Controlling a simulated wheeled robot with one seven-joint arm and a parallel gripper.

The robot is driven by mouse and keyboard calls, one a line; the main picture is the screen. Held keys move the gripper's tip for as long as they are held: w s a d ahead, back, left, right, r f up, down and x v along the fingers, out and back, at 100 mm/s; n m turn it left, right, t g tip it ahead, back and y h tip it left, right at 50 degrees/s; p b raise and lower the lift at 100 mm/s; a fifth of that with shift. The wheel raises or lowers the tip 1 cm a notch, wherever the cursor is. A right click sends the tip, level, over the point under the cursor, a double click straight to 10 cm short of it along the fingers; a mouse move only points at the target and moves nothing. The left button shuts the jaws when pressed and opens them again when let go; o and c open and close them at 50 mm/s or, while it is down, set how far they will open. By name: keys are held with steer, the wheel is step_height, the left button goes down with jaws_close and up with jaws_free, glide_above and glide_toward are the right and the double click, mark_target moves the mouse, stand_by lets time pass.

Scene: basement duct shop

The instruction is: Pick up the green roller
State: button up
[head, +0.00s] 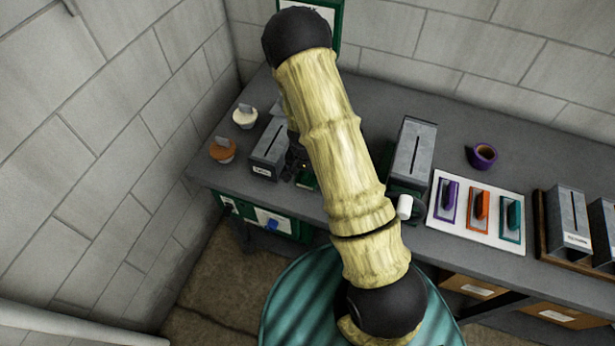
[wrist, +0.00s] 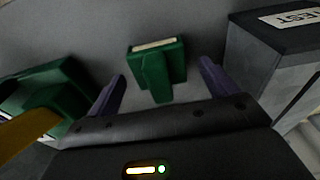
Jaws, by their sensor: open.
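A green tool with a pale strip along its far edge and a stubby handle (wrist: 157,75) lies on the grey bench, centred in the wrist view. It is the likeliest green roller, but I cannot tell its exact kind. My gripper (wrist: 162,70) is open, its two purple fingers on either side of the tool with gaps showing. I cannot tell how far above the bench the fingers are. In the head view my arm hides most of this spot; a small green patch (head: 306,180) shows beside it.
A grey box labelled TEST (wrist: 262,55) stands close on the right in the wrist view. Another green object (wrist: 62,82) is at left. The head view shows a slotted grey box (head: 412,148), a white board (head: 467,231) with coloured tools, and a purple tape roll (head: 482,157).

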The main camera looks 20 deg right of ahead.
steer(key=shift+c, duration=0.4)
steer(key=c, duration=1)
steer(key=shift+c, duration=0.2)
step_height(320, 180, up, 10)
steer(key=shift+b, duration=0.45)
steer(key=o, duration=0.3)
steer(key=shift+c, duration=0.8)
